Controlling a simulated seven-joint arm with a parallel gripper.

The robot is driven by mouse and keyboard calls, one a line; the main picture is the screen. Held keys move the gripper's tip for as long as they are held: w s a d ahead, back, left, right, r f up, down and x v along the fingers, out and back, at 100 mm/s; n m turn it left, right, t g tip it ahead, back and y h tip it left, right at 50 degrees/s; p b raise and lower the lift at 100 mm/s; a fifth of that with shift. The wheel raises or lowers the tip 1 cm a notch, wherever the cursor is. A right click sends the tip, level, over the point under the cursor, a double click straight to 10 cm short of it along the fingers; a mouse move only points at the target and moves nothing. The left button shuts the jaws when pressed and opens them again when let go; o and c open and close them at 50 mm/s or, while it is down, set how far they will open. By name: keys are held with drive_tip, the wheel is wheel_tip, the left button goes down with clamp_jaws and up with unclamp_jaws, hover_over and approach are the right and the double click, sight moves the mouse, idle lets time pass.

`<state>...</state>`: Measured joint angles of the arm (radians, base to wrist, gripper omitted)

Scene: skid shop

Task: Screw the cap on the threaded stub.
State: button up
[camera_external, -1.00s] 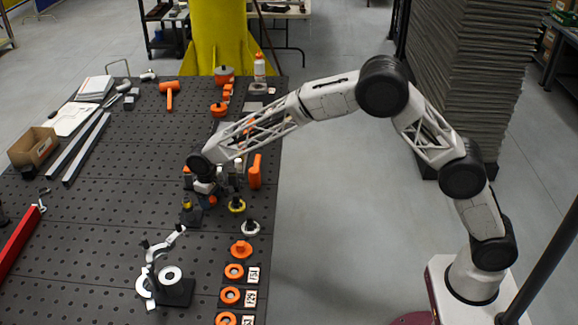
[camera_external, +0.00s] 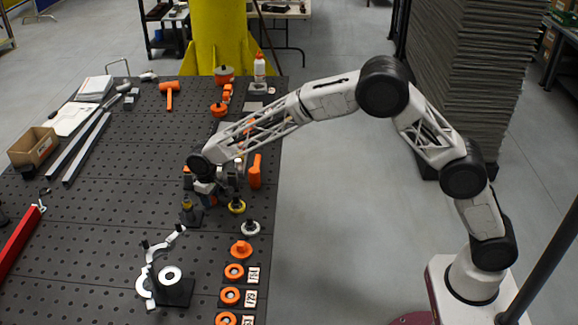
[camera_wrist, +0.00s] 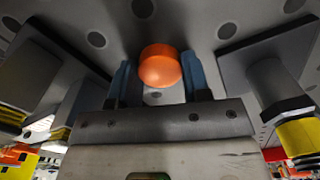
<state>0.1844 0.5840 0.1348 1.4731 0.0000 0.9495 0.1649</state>
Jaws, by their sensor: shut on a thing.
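An orange round cap (camera_wrist: 160,66) sits between the two blue fingertips of my gripper (camera_wrist: 160,84) in the wrist view. The jaws are shut on it. In the external view my gripper (camera_external: 207,193) points down over the table; the cap is hidden there. A stub on a dark base (camera_external: 190,213) stands just in front of my gripper, with a brassy upper part. In the wrist view, posts with yellow threaded ends stand on square plates at the left (camera_wrist: 14,118) and right (camera_wrist: 300,135), apart from the cap. I cannot tell which one is the task's stub.
A yellow ring piece (camera_external: 237,206) and a white ring piece (camera_external: 250,228) stand right of my gripper.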

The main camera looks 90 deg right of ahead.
drive_tip(key=shift+r, duration=0.2)
drive_tip(key=shift+r, duration=4.35)
drive_tip(key=shift+a, duration=0.1)
drive_tip(key=w+a+r, duration=0.1)
drive_tip(key=a+r, duration=0.1)
drive_tip(key=a, duration=0.1)
drive_tip(key=w+a+r, duration=0.2)
drive_tip(key=a, duration=0.1)
drive_tip(key=w+a+r, duration=0.2)
drive_tip(key=shift+w+a+r, duration=0.25)
drive_tip(key=shift+a, duration=0.15)
drive_tip(key=shift+f, duration=0.15)
drive_tip(key=shift+f, duration=1.4)
drive_tip(key=shift+n, duration=3)
